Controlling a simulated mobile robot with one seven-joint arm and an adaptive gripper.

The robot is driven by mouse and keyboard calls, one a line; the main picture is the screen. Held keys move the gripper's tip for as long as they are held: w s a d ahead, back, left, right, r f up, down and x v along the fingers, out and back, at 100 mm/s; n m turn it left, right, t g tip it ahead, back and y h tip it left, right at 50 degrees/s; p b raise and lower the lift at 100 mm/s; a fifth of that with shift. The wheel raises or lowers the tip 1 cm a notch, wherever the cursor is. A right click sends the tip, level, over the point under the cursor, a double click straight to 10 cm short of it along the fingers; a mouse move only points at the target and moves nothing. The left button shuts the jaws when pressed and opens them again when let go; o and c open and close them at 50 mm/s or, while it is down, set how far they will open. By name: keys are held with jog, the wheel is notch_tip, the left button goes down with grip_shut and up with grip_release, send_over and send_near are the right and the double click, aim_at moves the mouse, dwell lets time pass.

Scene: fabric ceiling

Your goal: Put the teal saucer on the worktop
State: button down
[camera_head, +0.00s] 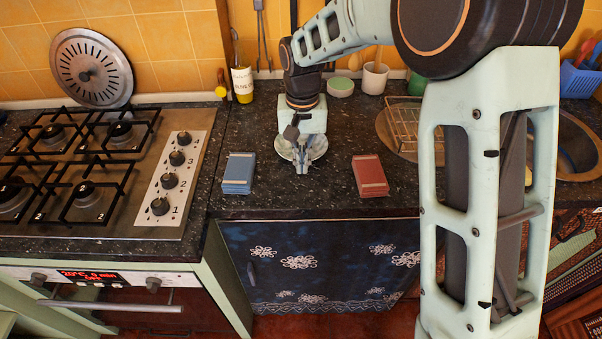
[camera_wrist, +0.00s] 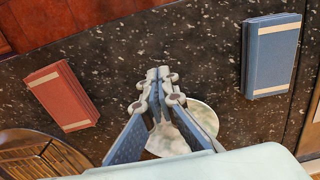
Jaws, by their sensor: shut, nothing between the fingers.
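A pale, mottled round dish (camera_head: 319,146), which looks like the saucer, lies on the dark speckled worktop (camera_head: 310,200) between a blue and a red block. Its teal colour is hard to make out. It also shows in the wrist view (camera_wrist: 206,117), partly hidden behind my gripper. My gripper (camera_head: 302,168) points down over the dish, with its fingertips close to the dish's front edge. In the wrist view the fingers (camera_wrist: 158,76) are together with nothing between them. I cannot tell whether they touch the dish.
The blue block (camera_head: 238,173) lies left of the dish and the red block (camera_head: 370,176) right. A gas hob (camera_head: 85,175) is at left; a wire rack (camera_head: 405,127) and sink (camera_head: 575,145) at right.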

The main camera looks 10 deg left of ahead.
notch_tip(320, 180, up, 6)
jog(key=shift+w+f, duration=0.1)
jog(key=shift+d, duration=0.1)
dwell(0.4)
